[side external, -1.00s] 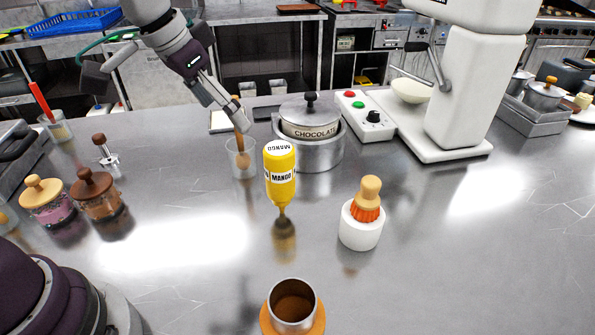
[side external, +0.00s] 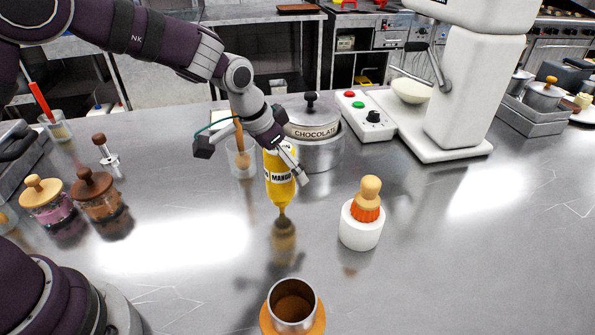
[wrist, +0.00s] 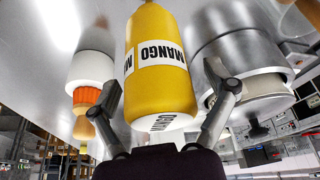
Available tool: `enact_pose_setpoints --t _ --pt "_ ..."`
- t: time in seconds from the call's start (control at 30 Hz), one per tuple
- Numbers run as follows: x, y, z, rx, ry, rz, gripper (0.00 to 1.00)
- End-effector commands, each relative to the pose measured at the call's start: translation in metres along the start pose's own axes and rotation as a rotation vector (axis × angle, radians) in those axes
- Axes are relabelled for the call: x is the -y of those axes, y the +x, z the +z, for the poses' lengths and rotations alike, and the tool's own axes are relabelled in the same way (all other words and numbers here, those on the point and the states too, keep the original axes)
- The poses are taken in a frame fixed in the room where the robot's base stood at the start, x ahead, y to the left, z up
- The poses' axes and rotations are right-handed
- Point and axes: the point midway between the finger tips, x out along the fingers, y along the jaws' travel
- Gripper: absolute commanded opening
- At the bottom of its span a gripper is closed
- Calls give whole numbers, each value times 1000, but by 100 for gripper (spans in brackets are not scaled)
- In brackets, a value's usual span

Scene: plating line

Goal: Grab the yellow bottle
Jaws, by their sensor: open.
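The yellow bottle (side external: 279,178), labelled MANGO, stands upside down on the steel counter, its narrow tip pointing down. My gripper (side external: 291,166) is at the upper part of the bottle in the side view. In the wrist view the yellow bottle (wrist: 158,75) fills the middle, between the two spread fingers of my gripper (wrist: 165,92). The fingers are open, one on each side of it.
The steel chocolate pot (side external: 318,150) stands close behind the bottle. A clear cup (side external: 241,160) with a wooden-handled tool is to its left. A white holder with a brush (side external: 361,222) is to the right. A metal cup (side external: 292,306) stands in front. The counter between is free.

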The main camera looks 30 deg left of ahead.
Motion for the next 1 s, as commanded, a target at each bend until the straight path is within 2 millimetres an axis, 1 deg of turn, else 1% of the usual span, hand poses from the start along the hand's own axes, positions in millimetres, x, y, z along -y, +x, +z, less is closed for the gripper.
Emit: enact_pose_setpoints --t 0.07,0.4,0.47,0.83,0.93,1.0 --pt "0 0 0 0 0 0 84" --pt "0 -1 0 0 -1 0 40" --pt "0 -1 0 0 -1 0 38" --pt "0 -3 -1 -2 -1 0 38" --pt "0 -11 -5 -3 -1 0 38" --pt "0 -21 -9 -5 -1 -1 38"
